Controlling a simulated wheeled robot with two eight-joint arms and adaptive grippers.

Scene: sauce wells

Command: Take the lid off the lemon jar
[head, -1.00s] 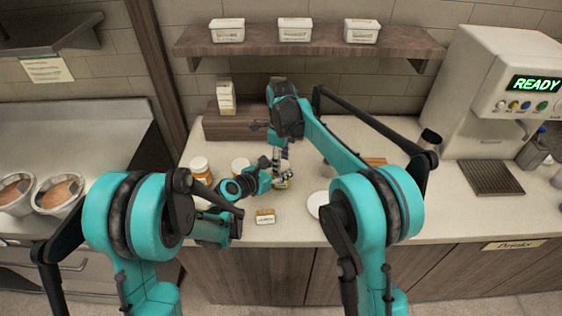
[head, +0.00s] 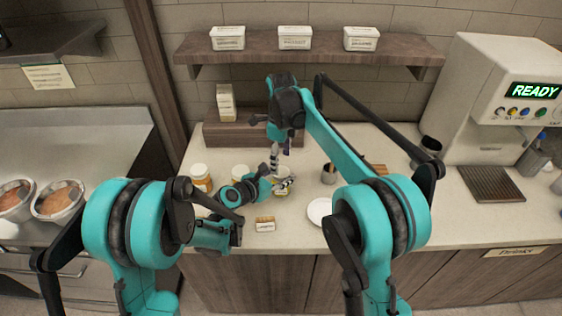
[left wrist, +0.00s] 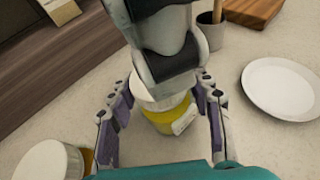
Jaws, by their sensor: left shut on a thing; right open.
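The lemon jar (left wrist: 168,118) has yellow contents, a white top and a pale label. It stands on the counter, and in the head view (head: 282,189) it is small and partly covered. My left gripper (left wrist: 163,125) is shut on the jar, one finger on each side. My right gripper (head: 274,160) points down just above the jar and is open. In the left wrist view the right gripper (left wrist: 165,60) hides part of the white lid (left wrist: 150,100). I cannot tell whether the lid is seated on the jar or slightly off it.
A label card (head: 265,224) stands in front. Jars with white lids (head: 200,178) (head: 240,172) stand to the left. A white plate (head: 319,209) and a dark cup (head: 328,174) are to the right. A wooden riser (head: 235,134) stands behind.

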